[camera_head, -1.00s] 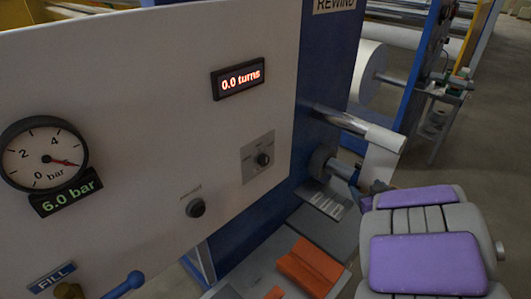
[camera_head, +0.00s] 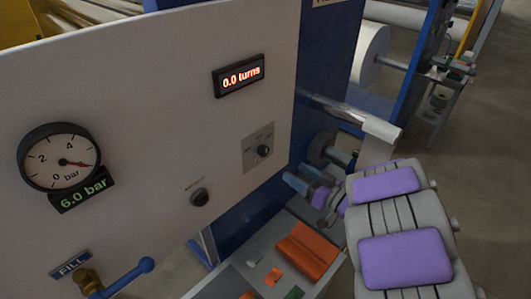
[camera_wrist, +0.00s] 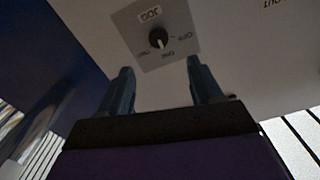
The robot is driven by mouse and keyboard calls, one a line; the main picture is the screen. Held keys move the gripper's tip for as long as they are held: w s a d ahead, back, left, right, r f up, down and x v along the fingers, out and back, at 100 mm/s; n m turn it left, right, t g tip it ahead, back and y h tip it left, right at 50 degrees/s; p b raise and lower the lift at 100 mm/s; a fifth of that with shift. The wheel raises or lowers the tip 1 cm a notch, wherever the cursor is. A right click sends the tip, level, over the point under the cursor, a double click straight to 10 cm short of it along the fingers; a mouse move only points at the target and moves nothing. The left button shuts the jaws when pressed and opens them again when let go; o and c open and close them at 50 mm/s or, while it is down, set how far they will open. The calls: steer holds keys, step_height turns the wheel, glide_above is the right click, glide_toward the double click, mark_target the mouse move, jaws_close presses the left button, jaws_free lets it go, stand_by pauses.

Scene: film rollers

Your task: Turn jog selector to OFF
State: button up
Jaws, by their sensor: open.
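The jog selector (camera_head: 263,151) is a small black knob on a grey square plate on the white panel, right of centre in the head view. In the wrist view the jog selector (camera_wrist: 158,39) shows upside down on its plate marked JOG, with several position labels around it. The knob's white mark points toward the lower label in that view. My gripper (camera_wrist: 158,68) is open, its two blue fingers apart below the plate in the wrist view, not touching the knob. In the head view my gripper (camera_head: 300,182) is right of the selector, partly hidden by my arm.
A turns display (camera_head: 239,76) reads 0.0 turns. A pressure gauge (camera_head: 58,158) reads 6.0 bar. Another black knob (camera_head: 199,197) sits lower left of the selector. A blue-handled FILL valve (camera_head: 130,276) juts out at lower left. An orange block (camera_head: 307,252) lies on the tray below. A metal roller (camera_head: 350,112) projects at right.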

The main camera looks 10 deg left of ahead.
mark_target(266, 153)
steer(key=x, duration=1.2)
steer(key=shift+w+a, duration=0.25)
steer(key=shift+w, duration=0.05)
steer(key=shift+d, duration=0.25)
steer(key=shift+c, duration=0.5)
steer(key=shift+a, duration=0.2)
steer(key=c, duration=1)
steer(key=shift+o, duration=0.2)
steer(key=shift+b, duration=0.3)
